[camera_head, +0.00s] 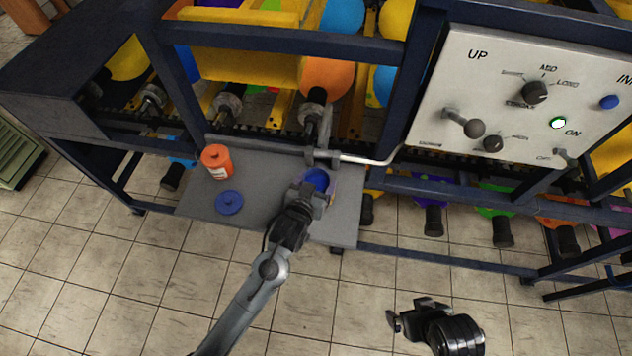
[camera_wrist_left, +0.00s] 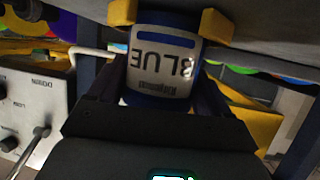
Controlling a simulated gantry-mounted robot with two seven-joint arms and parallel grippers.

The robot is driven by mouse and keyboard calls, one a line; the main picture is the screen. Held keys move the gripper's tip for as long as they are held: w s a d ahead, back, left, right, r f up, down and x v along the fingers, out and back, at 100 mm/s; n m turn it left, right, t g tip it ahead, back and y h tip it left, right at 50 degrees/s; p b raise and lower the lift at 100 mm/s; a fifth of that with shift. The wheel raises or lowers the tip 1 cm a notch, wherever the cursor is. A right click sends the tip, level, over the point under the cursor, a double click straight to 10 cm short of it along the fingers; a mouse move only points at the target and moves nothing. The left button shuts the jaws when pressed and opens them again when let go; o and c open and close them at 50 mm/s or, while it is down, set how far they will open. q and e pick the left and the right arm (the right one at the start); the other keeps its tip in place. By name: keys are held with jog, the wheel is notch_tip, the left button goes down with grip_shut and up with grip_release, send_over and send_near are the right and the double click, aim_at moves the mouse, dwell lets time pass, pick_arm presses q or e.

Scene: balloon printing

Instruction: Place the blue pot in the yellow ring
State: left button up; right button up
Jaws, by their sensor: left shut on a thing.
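The blue pot (camera_head: 317,180) is at the right part of the grey shelf, below the metal lever. My left gripper (camera_head: 311,190) is shut on it, and its fingers hide part of the pot. In the left wrist view the pot (camera_wrist_left: 160,68) shows its "BLUE" label upside down between the dark fingers. Yellow pieces of what looks like the yellow ring (camera_wrist_left: 217,25) flank the pot near the grey surface. I cannot tell whether the pot is inside the ring. My right gripper (camera_head: 412,312) appears open and empty over the floor.
The control panel (camera_head: 520,100) with knobs and a lever is at the right. Dark blue machine beams (camera_head: 280,38) stand above and behind the shelf.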

pick_arm(q)
jog(key=o, duration=1.1)
jog(key=shift+f, duration=0.15)
jog(key=shift+s+a+r, duration=0.2)
jog(key=shift+s+r, duration=0.2)
jog(key=shift+s, duration=0.1)
jog(key=v, duration=1.1)
jog(key=s+a+f+g+y, duration=0.1)
jog(key=s+a+f+g, duration=0.1)
jog(key=s+a, duration=0.4)
jog(key=s+a+f+n+g+y, duration=0.1)
jog(key=s+a+f+g+y, duration=0.1)
jog(key=s+a, duration=0.4)
jog(key=s+a+f+n+g+y, duration=0.1)
jog(key=s+a+f+g, duration=0.3)
jog(key=s, duration=0.4)
jog(key=shift+s+a+f+g, duration=0.1)
jog(key=shift+s+a+g, duration=0.15)
jog(key=shift+a, duration=0.25)
jog(key=shift+s+a+g, duration=0.1)
jog(key=shift+a+g, duration=0.25)
jog(key=shift+a, duration=0.15)
